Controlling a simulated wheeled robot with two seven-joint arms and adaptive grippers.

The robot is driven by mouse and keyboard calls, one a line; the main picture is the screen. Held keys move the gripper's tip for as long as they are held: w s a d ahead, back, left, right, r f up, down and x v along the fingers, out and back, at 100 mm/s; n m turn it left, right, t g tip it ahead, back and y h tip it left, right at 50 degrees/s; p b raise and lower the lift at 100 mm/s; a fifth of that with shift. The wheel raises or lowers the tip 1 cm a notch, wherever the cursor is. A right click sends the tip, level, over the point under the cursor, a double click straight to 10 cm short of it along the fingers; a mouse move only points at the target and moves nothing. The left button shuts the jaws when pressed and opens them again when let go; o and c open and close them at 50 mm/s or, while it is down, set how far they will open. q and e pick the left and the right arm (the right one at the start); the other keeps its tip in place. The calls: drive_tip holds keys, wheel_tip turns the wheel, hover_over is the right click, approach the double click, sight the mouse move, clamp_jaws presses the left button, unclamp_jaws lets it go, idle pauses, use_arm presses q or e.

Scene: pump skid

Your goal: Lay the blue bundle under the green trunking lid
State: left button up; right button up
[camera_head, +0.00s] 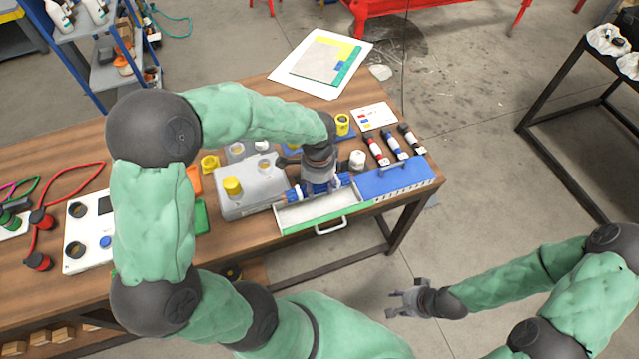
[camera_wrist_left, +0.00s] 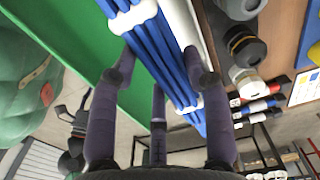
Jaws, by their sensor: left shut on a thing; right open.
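The blue bundle (camera_head: 339,181), with white bands, is held in my left gripper (camera_head: 318,187) over the back part of the open trunking section. In the left wrist view the bundle (camera_wrist_left: 162,62) runs between the fingers beside a white edge. The trunking (camera_head: 318,210) shows a pale, open inside on its left and a shut blue lid (camera_head: 392,182) on its right. The green lid (camera_head: 300,226) shows as a strip along the open section's front edge, with a white handle below. A green panel (camera_wrist_left: 50,30) fills the upper left of the wrist view. My right gripper (camera_head: 405,298) is open and empty, clear of the bench.
A grey box (camera_head: 250,190) with a yellow knob (camera_head: 232,186) stands left of the trunking. Red, blue and black banded rolls (camera_head: 394,147) lie behind the blue lid. A printed sheet (camera_head: 320,65) lies at the bench's back. Floor in front is clear.

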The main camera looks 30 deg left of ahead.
use_arm(q)
drive_tip(key=b, duration=0.5)
hover_over(319, 211)
wheel_tip(319, 211, down, 6)
drive_tip(key=shift+f, duration=0.35)
drive_tip(key=shift+f+b, duration=1.7)
drive_tip(key=shift+f, duration=0.7)
drive_tip(key=o, duration=1.1)
drive_tip(key=shift+c, duration=0.2)
drive_tip(key=shift+o, duration=0.2)
